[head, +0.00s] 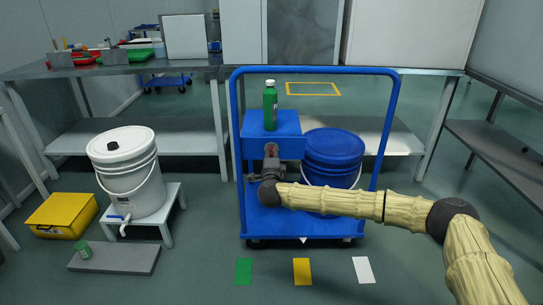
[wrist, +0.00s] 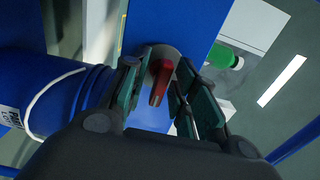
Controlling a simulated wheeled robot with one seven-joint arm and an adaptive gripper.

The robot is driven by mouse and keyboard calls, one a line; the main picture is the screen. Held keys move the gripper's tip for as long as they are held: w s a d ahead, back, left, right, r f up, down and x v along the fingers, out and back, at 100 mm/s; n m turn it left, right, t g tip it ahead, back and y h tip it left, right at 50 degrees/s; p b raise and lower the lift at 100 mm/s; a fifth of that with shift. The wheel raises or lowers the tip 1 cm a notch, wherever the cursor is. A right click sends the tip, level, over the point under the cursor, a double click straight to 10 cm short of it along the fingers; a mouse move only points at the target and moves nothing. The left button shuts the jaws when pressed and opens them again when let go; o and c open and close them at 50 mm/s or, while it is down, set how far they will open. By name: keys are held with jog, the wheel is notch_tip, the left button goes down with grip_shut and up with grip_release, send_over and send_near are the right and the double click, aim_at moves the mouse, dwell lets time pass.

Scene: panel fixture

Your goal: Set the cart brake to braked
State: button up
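The blue cart (head: 236,130) stands upright on the floor in front of a long bench. Its brake lever, a short red handle (wrist: 160,82) on a round grey disc, is on the blue box (head: 286,123) at the cart's left; the lever is mostly hidden behind my gripper in the head view. My gripper (head: 272,158) is at the front of this box. In the wrist view my gripper (wrist: 158,95) is open, with one finger on each side of the red handle and gaps visible. Whether a fingertip touches it, I cannot tell. No brake marking is readable.
A green bottle (head: 270,105) stands on the blue box, and a blue bucket (head: 333,150) stands on the cart beside it. A white bucket (head: 130,175) on a stool and a yellow box (head: 62,214) are at left. Coloured floor patches (head: 302,271) lie in front.

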grip_shut()
jog(key=shift+r+p, duration=0.1)
jog(key=shift+p, duration=0.2)
jog(key=shift+r+n, duration=0.1)
jog(key=shift+n, duration=0.2)
jog(key=n+p, duration=0.2)
jog(key=p, duration=0.1)
jog(key=shift+r, duration=0.15)
jog(key=n+p, duration=0.5)
jog(key=shift+a+n, duration=0.1)
jog(key=shift+n, duration=0.2)
jog(key=n+p, duration=0.3)
jog(key=n, duration=0.2)
jog(key=shift+f+n+p, duration=0.2)
jog(key=shift+n+p, duration=0.2)
jog(key=shift+n, duration=0.8)
jog(key=shift+f+n+p, duration=0.15)
jog(key=shift+n+p, duration=0.25)
jog(key=shift+n, duration=0.8)
